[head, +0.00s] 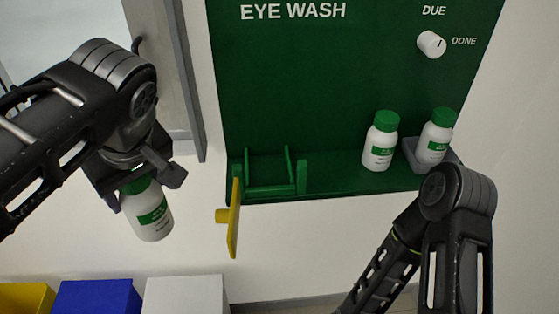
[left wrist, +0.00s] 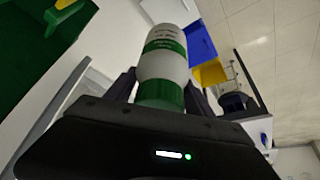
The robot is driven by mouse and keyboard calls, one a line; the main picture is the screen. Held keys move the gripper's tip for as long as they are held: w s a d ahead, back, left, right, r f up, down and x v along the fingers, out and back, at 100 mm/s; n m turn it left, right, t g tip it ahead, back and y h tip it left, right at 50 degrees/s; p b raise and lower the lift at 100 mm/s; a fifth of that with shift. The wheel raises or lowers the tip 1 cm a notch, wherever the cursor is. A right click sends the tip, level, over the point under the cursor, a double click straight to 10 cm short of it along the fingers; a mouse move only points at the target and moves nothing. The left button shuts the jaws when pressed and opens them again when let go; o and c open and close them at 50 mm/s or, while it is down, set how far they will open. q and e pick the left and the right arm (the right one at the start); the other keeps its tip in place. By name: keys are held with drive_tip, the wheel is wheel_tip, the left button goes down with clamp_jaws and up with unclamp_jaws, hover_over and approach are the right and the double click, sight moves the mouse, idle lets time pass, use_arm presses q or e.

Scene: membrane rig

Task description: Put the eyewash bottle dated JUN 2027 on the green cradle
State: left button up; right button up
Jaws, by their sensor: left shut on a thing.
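My left gripper (head: 146,178) is shut on a white eyewash bottle (head: 149,212) with a green cap and green label, held in the air left of the green shelf. The held bottle also shows in the left wrist view (left wrist: 164,58), its cap between the fingers. The green cradle (head: 270,184) is empty on the shelf's left part. Two similar bottles stand to the right: one on the shelf (head: 380,145), one in a grey tray (head: 434,143). The dates on the labels are too small to read. The right gripper is not visible; only my right arm shows.
A yellow flap (head: 234,220) with a knob hangs at the shelf's left front edge, between the held bottle and the cradle. A white DUE/DONE knob (head: 431,43) is on the green board (head: 330,80). Yellow, blue (head: 98,297) and white boxes stand below left.

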use_arm(q)
drive_tip(key=shift+s+a, duration=0.15)
drive_tip(key=shift+a, duration=0.05)
drive_tip(key=shift+d, duration=0.1)
drive_tip(key=w+f+m+h, duration=0.1)
drive_tip(key=w+f+m, duration=0.3)
drive_tip(key=w+f, duration=0.3)
drive_tip(key=w+d+f+m+t+h, duration=0.1)
drive_tip(key=w+f+m, duration=0.3)
drive_tip(key=f, duration=1.3)
drive_tip(key=w+h, duration=0.1)
drive_tip(key=w, duration=0.3)
drive_tip(key=shift+d+m, duration=0.15)
drive_tip(key=shift+m, duration=0.25)
drive_tip(key=shift+f+b, duration=0.1)
drive_tip(key=shift+b, duration=0.2)
